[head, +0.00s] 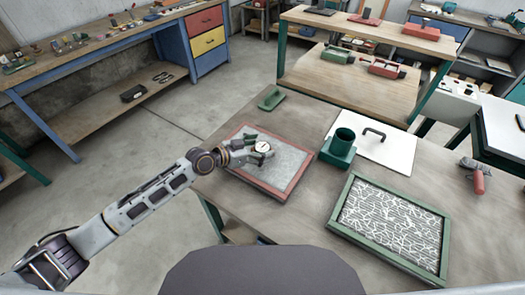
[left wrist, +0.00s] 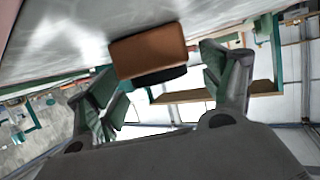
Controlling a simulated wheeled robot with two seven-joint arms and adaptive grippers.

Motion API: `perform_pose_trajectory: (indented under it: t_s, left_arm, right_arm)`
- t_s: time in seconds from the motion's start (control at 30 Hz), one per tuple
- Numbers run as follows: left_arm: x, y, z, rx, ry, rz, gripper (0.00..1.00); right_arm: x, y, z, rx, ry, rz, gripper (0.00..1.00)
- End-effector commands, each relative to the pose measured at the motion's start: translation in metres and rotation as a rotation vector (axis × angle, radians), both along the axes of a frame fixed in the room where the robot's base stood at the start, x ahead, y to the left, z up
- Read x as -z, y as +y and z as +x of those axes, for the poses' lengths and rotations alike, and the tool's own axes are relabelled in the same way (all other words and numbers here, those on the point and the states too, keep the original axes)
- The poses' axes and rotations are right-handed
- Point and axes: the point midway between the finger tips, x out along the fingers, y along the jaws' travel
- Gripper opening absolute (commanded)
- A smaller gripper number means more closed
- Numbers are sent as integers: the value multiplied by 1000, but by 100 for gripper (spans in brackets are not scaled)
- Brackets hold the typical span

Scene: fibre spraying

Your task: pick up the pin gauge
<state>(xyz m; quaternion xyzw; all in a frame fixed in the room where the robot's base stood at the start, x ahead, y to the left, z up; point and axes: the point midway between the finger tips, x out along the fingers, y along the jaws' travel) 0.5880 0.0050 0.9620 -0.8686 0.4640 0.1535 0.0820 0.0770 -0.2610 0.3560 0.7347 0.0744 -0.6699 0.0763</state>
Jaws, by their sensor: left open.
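My left gripper (head: 258,153) reaches in from the left, right at the gauge. In the left wrist view a brown block with a dark end, which looks like the gauge (left wrist: 148,52), lies ahead between the spread fingers of my left gripper (left wrist: 160,82). The fingers are open, with gaps on both sides of it. Whether the gauge touches the panel is hard to tell. My right gripper is not in view.
A green float (head: 271,98) lies behind the tray. A green cup-like holder (head: 340,147) stands right of it, by a white board with a black handle (head: 399,151). A green-framed panel (head: 334,223) lies at the front right. A red-handled tool (head: 478,182) lies far right.

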Motion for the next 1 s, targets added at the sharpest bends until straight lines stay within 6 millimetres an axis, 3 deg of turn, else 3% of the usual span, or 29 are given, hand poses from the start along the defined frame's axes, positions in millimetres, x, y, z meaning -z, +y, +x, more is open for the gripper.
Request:
perform_pose_trajectory:
  t_s: [0.23,0.73,1.0]
  left_arm:
    - [4,-10,7,0,0,0,80]
    - [5,-11,7,0,0,0,80]
    - [5,-11,7,0,0,0,47]
  right_arm:
    - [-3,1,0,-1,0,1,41]
    - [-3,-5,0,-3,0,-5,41]
    - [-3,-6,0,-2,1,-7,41]
